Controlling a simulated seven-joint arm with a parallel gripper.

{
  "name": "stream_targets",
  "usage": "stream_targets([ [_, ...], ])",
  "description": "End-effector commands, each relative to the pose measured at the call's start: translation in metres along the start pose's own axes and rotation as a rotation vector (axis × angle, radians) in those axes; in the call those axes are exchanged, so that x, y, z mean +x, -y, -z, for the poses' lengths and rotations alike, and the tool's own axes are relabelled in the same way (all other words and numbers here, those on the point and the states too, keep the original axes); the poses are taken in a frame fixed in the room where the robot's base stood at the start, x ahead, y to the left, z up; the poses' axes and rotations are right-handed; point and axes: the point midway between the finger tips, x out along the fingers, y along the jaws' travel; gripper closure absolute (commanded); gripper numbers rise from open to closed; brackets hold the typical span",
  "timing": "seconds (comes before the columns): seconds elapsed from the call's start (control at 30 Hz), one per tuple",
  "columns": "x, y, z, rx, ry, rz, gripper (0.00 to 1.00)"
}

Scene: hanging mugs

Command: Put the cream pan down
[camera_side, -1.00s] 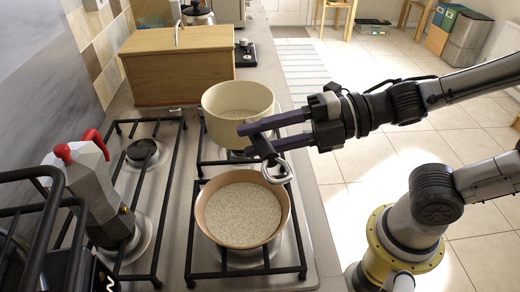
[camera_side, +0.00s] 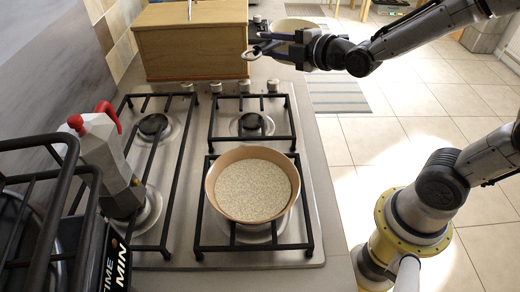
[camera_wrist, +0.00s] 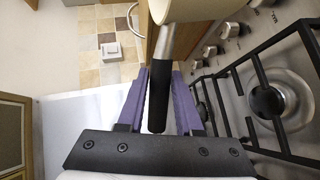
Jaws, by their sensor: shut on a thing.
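The cream pan (camera_side: 296,24) is off the hob in the side view, behind my gripper and near the right end of the wooden box. My gripper (camera_side: 266,43) is shut on its handle, with purple fingers. In the wrist view, the dark handle (camera_wrist: 158,98) lies between the two fingers (camera_wrist: 160,80), and the pan's cream wall (camera_wrist: 190,9) shows at the top edge. Most of the pan is cut off or hidden there. I cannot tell whether its base touches anything.
A tan-rimmed pan (camera_side: 252,188) sits on the front right burner. The back right burner (camera_side: 252,125) is empty. A moka pot (camera_side: 108,165) with red handle stands on the left. A wooden box (camera_side: 194,42) stands behind the hob. A black rack (camera_side: 40,190) is at front left.

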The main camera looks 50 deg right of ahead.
Motion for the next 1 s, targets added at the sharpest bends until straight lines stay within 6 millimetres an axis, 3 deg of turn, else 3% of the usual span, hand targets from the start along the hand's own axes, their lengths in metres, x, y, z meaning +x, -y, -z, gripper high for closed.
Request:
stream_targets([
  [0.57,0.000,-0.004,0.002,-0.001,0.004,-0.010,1.00],
  [0.73,-0.007,-0.010,0.027,-0.022,-0.075,-0.001,1.00],
  [1.0,-0.035,-0.027,0.059,-0.059,-0.227,0.019,1.00],
])
